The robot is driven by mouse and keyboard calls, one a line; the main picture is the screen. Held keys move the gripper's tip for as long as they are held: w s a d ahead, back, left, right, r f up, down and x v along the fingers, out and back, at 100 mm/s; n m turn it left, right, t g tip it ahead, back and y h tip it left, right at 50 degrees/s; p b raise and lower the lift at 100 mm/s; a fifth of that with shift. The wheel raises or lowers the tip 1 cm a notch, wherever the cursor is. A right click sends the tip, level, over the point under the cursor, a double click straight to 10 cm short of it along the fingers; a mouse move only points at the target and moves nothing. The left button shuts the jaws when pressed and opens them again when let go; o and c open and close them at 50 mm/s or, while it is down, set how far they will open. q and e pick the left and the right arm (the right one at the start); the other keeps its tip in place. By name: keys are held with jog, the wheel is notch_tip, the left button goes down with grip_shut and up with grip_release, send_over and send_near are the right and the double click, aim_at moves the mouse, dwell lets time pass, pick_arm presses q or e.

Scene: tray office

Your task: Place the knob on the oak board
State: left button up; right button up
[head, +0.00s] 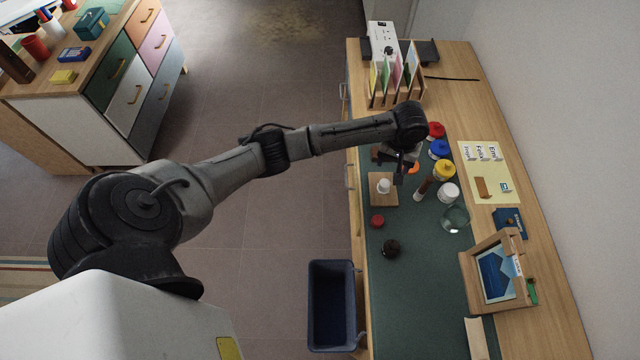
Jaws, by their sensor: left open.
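The oak board (378,199) is a small square wooden piece on the green mat, near the table's left edge. A small white rounded piece, perhaps the knob (383,186), stands on it. A dark round object (391,248) lies on the mat below the board and also looks knob-like; I cannot tell which is meant. My left gripper (399,173) is open, just above and right of the white piece, partly hidden by its own wrist. I cannot tell whether it touches anything. My right gripper is out of view.
Red, blue and yellow lidded pots (445,170), a white pot (449,192) and a glass bowl (455,218) stand right of the gripper. A brown marker-like piece (424,188) is close. A small red item (377,221) lies below the board. The lower mat (415,310) is clear.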

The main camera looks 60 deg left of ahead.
pick_arm(q)
jog(key=s+d+f+m, duration=0.2)
jog(key=s+d+f, duration=0.1)
jog(key=s+d, duration=0.1)
jog(key=s+d+f+m+t, duration=0.1)
jog(key=s+d+f+m, duration=0.1)
jog(key=s+d, duration=0.2)
jog(key=s+d+f+m+h, duration=0.1)
jog(key=s+d+f+m, duration=0.1)
jog(key=s, duration=0.4)
jog(key=shift+d+f, duration=0.8)
jog(key=shift+d, duration=0.1)
jog(key=s+r+m+t, duration=0.1)
jog(key=s+m, duration=0.1)
jog(key=s, duration=0.7)
jog(key=s+r+m+t, duration=0.1)
jog(key=s+r+m, duration=0.1)
jog(key=s, duration=0.7)
jog(key=shift+s+r+t+y, duration=0.3)
jog(key=shift+y, duration=0.1)
